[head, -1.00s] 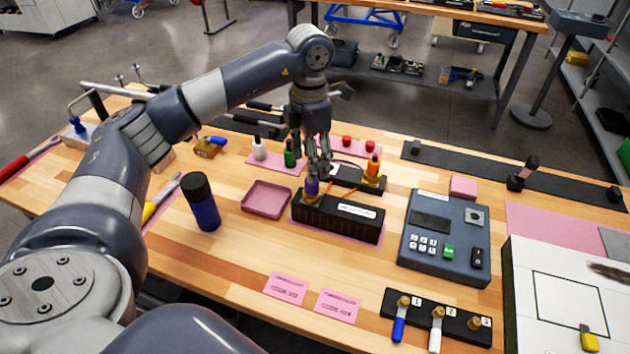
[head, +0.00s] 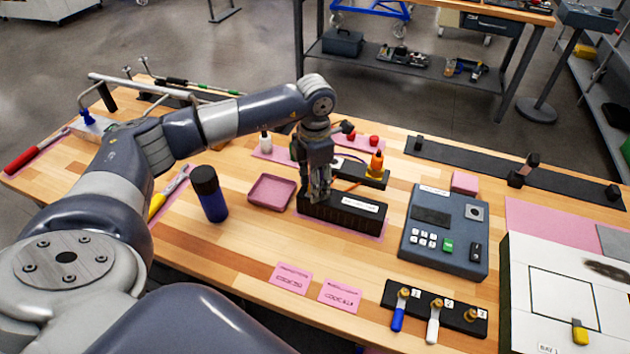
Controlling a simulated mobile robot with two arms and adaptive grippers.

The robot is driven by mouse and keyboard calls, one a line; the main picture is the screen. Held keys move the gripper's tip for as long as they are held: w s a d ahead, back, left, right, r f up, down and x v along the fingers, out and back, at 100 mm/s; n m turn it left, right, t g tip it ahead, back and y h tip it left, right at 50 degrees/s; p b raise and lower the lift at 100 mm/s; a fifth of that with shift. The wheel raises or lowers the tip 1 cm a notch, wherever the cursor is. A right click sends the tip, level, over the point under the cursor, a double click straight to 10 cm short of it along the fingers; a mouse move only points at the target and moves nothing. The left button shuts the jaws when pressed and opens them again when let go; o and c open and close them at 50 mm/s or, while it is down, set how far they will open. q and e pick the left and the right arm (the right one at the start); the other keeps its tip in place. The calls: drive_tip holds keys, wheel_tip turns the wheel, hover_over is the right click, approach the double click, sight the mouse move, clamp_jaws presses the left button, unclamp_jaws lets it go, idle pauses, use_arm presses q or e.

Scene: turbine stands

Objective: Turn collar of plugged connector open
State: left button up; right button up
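A long black block (head: 343,213) with a white label stands near the middle of the bench. My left gripper (head: 319,194) points down at the left end of this block, with its fingers low over its top. The fingers hide that end, so no connector or collar shows there. I cannot tell whether the fingers are closed on anything. My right gripper is not in view.
A pink tray (head: 271,193) and a dark blue bottle (head: 209,195) stand left of the block. A grey keypad box (head: 446,232) stands to the right. A black strip with keys (head: 434,307) lies in front. Bare wood lies in front of the bottle.

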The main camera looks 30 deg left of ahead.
use_arm(q)
drive_tip(key=c, duration=0.4)
drive_tip(key=shift+c, duration=0.2)
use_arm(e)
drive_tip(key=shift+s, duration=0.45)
